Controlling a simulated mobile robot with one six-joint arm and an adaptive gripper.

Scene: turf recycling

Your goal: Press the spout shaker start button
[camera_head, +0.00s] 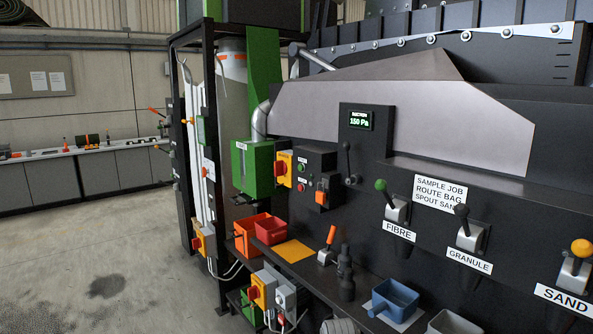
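A dark control box (325,163) is mounted on the machine front, right of the green box (252,170). A green button (301,167) sits on its left part, with a red button (301,187) below. Small white labels beside them are too small to read, so I cannot tell whether this is the spout shaker control. A grey box (285,297) with small controls is below the shelf; its labels are also unreadable. My gripper is not in view.
An orange bin (246,236), red bin (270,230), orange-handled lever (328,245) and blue tray (394,299) occupy the shelf. FIBRE (397,208), GRANULE and SAND levers are right. Floor at left (90,240) is clear.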

